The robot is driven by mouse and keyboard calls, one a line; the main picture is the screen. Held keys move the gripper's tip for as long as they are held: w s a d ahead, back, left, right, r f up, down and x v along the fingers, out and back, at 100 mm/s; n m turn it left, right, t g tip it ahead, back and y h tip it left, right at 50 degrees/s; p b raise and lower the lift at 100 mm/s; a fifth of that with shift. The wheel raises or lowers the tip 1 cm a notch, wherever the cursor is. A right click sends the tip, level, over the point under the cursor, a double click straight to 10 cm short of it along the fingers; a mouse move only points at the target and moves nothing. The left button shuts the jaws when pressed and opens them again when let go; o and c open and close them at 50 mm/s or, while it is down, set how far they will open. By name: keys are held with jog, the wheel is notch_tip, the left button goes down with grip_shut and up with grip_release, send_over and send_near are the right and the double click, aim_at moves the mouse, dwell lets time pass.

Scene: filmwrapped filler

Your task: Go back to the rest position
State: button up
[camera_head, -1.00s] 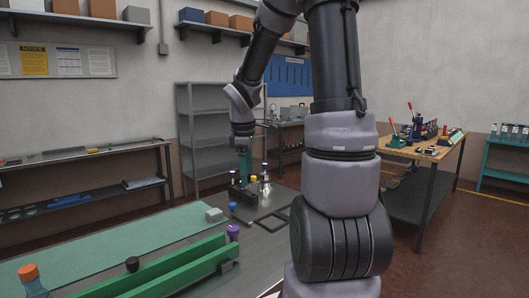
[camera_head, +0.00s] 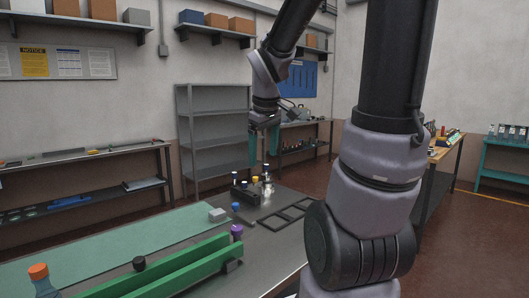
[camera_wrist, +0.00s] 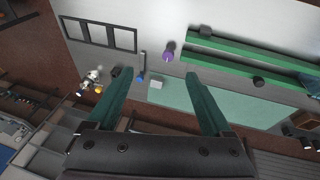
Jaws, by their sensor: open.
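My gripper (camera_head: 264,147) hangs above the far end of the workbench in the head view, its teal fingers pointing down. In the wrist view my gripper (camera_wrist: 160,88) shows its two teal fingers spread wide with nothing between them. Below it are the workbench top, a teal mat (camera_wrist: 225,100), green rails (camera_wrist: 250,52) and a purple-capped item (camera_wrist: 169,50). My arm covers part of the right side of the head view.
A dark holder (camera_head: 238,198) with several capped bottles stands on the bench below my gripper. A black frame tray (camera_head: 285,216) lies beside it, and an orange-capped bottle (camera_head: 40,276) is at the near left. A grey shelf rack (camera_head: 212,140) stands behind.

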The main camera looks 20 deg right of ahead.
jog(key=s+a+r+m+t+y, duration=0.2)
jog(key=s+a+r+m+t, duration=0.1)
jog(key=s+r+m, duration=0.5)
jog(key=shift+s+a+m+t+y, duration=0.3)
jog(key=shift+s+a+t+y, duration=0.15)
jog(key=shift+s, duration=0.7)
